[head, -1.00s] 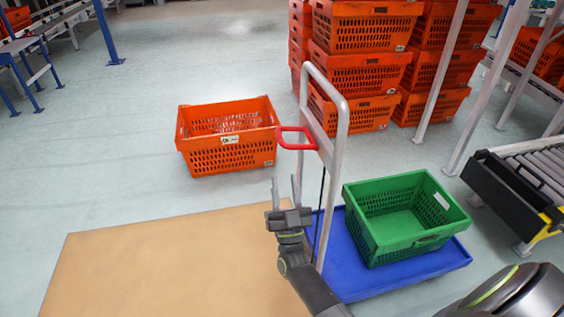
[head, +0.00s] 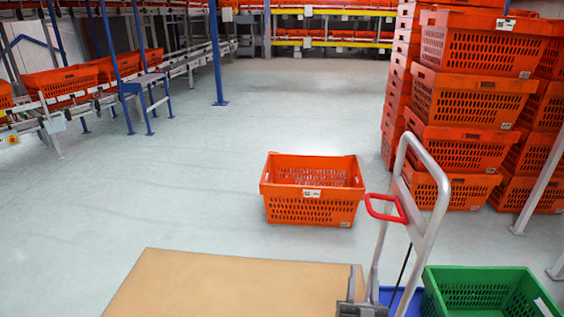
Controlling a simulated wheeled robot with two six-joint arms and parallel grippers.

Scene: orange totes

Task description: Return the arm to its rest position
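My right gripper (head: 362,284) shows at the bottom edge of the head view, right of centre. Its two fingers point up and stand apart, with nothing between them. It appears in front of the right edge of a tan board (head: 215,285) and beside the cart's grey handle frame (head: 437,210). Most of the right arm is cut off below the picture. My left gripper is out of view.
An orange tote (head: 312,208) stands alone on the floor beyond the board. A green crate (head: 480,296) and the blue cart deck (head: 388,296) are partly cut off. Orange tote stacks (head: 470,100) stand at right. The floor at left is clear.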

